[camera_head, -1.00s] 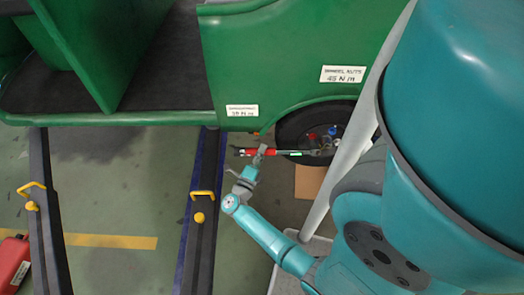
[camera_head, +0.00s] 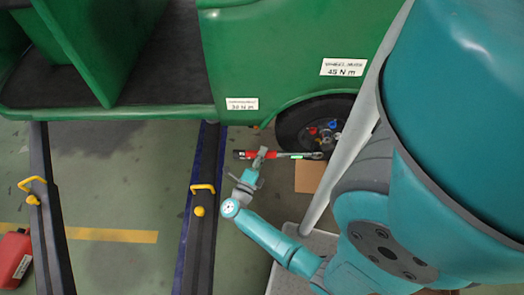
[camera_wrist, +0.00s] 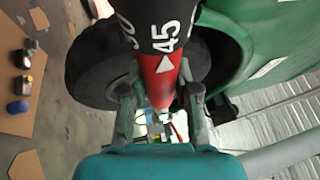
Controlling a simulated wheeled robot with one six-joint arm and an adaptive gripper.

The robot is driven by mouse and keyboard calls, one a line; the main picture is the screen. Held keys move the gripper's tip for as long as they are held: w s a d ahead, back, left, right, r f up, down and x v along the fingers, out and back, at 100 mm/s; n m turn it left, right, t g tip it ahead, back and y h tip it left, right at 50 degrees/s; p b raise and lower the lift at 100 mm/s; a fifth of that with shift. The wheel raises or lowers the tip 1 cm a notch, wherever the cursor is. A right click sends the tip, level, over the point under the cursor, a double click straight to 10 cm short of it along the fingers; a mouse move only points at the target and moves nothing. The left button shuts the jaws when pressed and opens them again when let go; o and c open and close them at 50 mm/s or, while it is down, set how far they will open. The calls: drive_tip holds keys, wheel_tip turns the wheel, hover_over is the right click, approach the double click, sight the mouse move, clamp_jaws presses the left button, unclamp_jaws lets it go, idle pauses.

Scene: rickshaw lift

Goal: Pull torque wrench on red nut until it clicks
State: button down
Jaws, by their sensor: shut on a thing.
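My gripper (camera_head: 259,158) is shut on the torque wrench (camera_head: 283,155) by its red and black handle. The wrench lies level in the head view, with a green mark on its shaft and its head pointing right. In the wrist view, the wrench (camera_wrist: 160,45) runs between my two fingers (camera_wrist: 161,95) and shows "45" beside a white arrow. The red nut (camera_head: 313,130) is on the wheel (camera_head: 290,125), with blue nuts nearby. The wrench head shows below the wheel, apart from the red nut in the picture.
The green vehicle (camera_head: 270,60) carries a "45 N m" label (camera_head: 344,67) and a second label. A dark ramp with a yellow handle (camera_head: 202,188) stands left of my arm. A brown cardboard piece (camera_head: 309,177) lies below the wheel. A red container (camera_head: 12,258) is at lower left.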

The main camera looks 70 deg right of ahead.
drive_tip(key=shift+s+a, duration=0.3)
drive_tip(key=shift+a, duration=0.7)
drive_tip(key=shift+s+a, duration=0.25)
drive_tip(key=shift+a, duration=0.75)
